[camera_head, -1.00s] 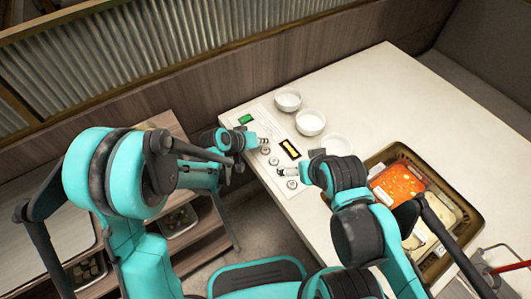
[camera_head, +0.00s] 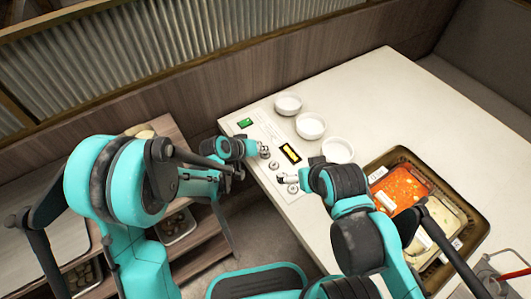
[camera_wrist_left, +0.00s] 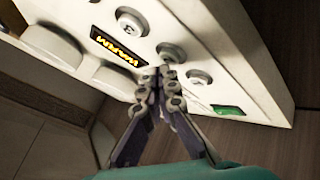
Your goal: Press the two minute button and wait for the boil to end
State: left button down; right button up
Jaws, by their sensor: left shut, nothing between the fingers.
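The control panel (camera_head: 262,118) lies along the table's near left edge, with round buttons in a row. In the left wrist view, a button (camera_wrist_left: 172,53) is just beyond my fingertips, between another button (camera_wrist_left: 199,76) and one that seems marked 3 (camera_wrist_left: 132,22). The middle button's label is unreadable. The lit display (camera_wrist_left: 118,46) reads WARM. My left gripper (camera_wrist_left: 165,76) is shut and empty, tips close to the middle button; contact is unclear. It also shows in the head view (camera_head: 262,149). My right gripper (camera_head: 286,180) is over the panel's near end; its fingers are too small to judge.
Three white bowls (camera_head: 310,126) stand behind the panel. A green switch (camera_head: 246,123) is at its far end. A brown basket (camera_head: 477,222) with orange and pale food trays is at the right. The back of the white table (camera_head: 400,100) is clear.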

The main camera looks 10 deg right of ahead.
aim_at(264, 155)
pick_arm(q)
jog(key=shift+f, duration=0.15)
dwell(0.5)
jog(key=shift+f, duration=0.3)
jog(key=shift+r, duration=0.5)
dwell(0.3)
notch_tip(264, 155, up, 6)
jog(key=p, duration=0.4)
dwell(0.8)
